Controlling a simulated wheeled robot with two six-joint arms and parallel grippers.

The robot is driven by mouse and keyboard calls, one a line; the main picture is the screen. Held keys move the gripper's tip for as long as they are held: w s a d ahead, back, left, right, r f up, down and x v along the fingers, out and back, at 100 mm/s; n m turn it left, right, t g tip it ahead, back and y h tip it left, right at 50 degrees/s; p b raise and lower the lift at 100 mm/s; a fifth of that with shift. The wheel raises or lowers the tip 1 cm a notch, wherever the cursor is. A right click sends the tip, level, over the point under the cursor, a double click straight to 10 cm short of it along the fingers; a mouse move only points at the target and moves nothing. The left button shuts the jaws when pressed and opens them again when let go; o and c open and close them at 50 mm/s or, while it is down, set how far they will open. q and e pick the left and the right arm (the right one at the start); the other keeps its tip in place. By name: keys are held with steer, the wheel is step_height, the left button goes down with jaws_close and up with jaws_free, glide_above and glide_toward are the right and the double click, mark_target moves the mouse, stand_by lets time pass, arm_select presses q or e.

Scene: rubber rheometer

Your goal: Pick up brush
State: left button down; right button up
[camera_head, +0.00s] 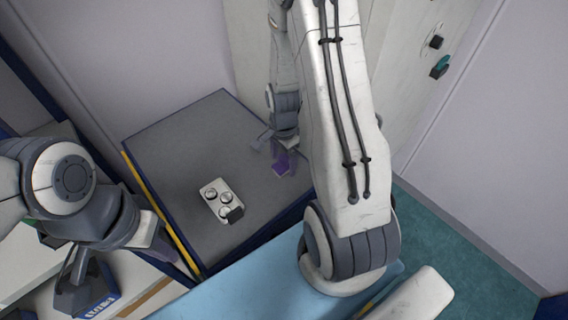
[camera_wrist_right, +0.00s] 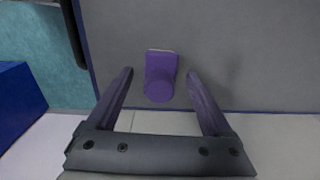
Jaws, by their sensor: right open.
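The brush (camera_wrist_right: 161,76) is a small purple object lying on the grey table top in the right wrist view. It also shows as a purple patch in the head view (camera_head: 283,167), partly hidden by my right gripper. My right gripper (camera_wrist_right: 160,88) is open, with one finger on each side of the brush and visible gaps between. In the head view my right gripper (camera_head: 272,146) is over the table's right part. My left gripper (camera_head: 155,243) is by the table's left edge, away from the brush; its jaws are not clear.
A white block (camera_head: 221,198) with round metal parts and a dark piece stands on the grey table (camera_head: 170,150). The table's left edge has a yellow strip. A wall stands behind. The rest of the table top is clear. A blue box (camera_wrist_right: 18,100) shows in the wrist view.

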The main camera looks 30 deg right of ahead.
mark_target(285, 158)
jaws_close()
steer(key=shift+r, duration=0.55)
steer(key=r, duration=0.3)
steer(key=shift+s+r, duration=0.3)
steer(key=s+r+b, duration=0.5)
steer(key=s+r, duration=0.1)
steer(key=s, duration=0.5)
steer(key=shift+a+r+b, duration=0.15)
steer(key=shift+a+b, duration=0.25)
steer(key=shift+a, duration=0.05)
